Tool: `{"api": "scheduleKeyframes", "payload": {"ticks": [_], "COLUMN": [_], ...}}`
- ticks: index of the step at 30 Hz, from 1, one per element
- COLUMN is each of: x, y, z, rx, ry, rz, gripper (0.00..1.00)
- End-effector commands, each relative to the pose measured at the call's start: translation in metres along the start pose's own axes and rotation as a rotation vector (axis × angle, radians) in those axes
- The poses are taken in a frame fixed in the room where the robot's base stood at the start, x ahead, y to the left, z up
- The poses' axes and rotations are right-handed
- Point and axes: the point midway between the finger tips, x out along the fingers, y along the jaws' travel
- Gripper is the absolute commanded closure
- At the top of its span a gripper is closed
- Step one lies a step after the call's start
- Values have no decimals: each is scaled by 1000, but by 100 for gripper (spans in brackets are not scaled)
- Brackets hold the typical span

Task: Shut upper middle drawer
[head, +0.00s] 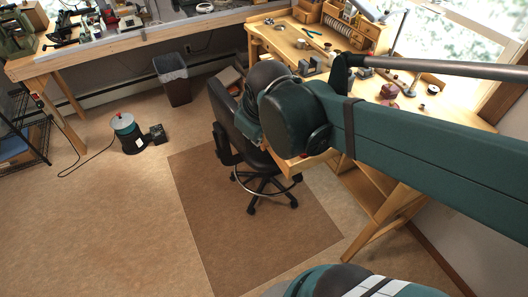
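A wooden desk (275,36) stands at the back right in the head view. A light wooden piece (298,166) juts out below my arm, beside the chair. It may be an open drawer or part of the desk, but my arm covers most of it and I cannot tell. A small wooden drawer unit (372,38) sits on the desk's back edge, with its small fronts hard to make out. I cannot pick out the upper middle drawer or its state. My dark green arm crosses in front of the desk from the right. My gripper is not visible.
A black office chair (238,125) stands on a brown mat (215,225), close beside my arm. A long workbench (150,38) runs along the back. The left floor is mostly clear.

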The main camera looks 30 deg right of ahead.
Motion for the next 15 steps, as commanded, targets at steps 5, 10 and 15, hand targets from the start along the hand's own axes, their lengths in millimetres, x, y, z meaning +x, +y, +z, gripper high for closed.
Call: {"api": "scheduleKeyframes", "payload": {"ticks": [5, 10, 15], "x": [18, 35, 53], "y": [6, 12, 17], "z": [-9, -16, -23], "rx": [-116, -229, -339], "ry": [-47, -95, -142], "rz": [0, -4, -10], "gripper": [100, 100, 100]}}
